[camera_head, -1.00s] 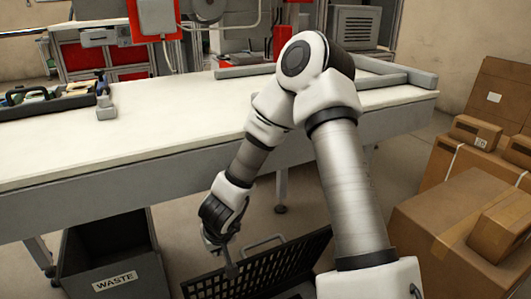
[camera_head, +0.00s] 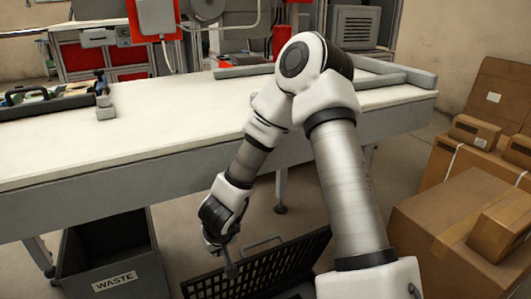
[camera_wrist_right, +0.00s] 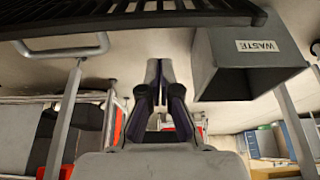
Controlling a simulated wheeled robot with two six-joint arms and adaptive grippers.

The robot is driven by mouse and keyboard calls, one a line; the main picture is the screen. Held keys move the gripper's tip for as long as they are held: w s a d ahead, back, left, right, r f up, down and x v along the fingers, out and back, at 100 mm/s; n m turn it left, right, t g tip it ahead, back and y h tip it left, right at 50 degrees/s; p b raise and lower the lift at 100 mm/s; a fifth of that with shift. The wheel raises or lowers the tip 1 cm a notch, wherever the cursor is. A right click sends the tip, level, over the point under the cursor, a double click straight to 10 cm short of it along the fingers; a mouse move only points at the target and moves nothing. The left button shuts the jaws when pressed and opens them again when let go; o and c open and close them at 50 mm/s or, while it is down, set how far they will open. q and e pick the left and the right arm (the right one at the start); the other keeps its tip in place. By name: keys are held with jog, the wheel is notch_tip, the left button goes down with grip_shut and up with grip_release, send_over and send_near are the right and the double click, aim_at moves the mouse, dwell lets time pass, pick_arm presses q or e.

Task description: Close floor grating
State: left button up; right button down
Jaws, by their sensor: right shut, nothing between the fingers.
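The floor grating (camera_head: 291,266) is a dark panel with rows of slots, at the bottom of the head view. It stands tilted up from the floor beside a dark opening, and its lower part is cut off or hidden by my right arm. A light metal loop handle (camera_head: 262,242) rises at its upper edge. In the wrist view the grating (camera_wrist_right: 150,18) crosses the top, with the handle (camera_wrist_right: 62,48) at left. My right gripper (camera_head: 230,270) points down close by the grating, shut and empty. Its fingertips (camera_wrist_right: 158,66) also show in the wrist view; contact is unclear. My left gripper is not in view.
A grey bin marked WASTE (camera_head: 112,252) stands under the white-topped workbench (camera_head: 150,140), left of the grating. Cardboard boxes (camera_head: 455,225) are stacked on the floor at right. A tool tray (camera_head: 50,103) and a grey frame (camera_head: 385,75) lie on the bench.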

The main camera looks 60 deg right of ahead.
dwell(0.3)
jog(key=shift+w+d+f+b, duration=0.15)
jog(key=shift+f+b, duration=0.6)
jog(key=shift+f, duration=0.85)
jog(key=shift+w+d+f+b, duration=0.1)
jog(key=shift+w+f+b, duration=0.15)
jog(key=shift+f+b, duration=0.9)
jog(key=shift+f+p, duration=0.4)
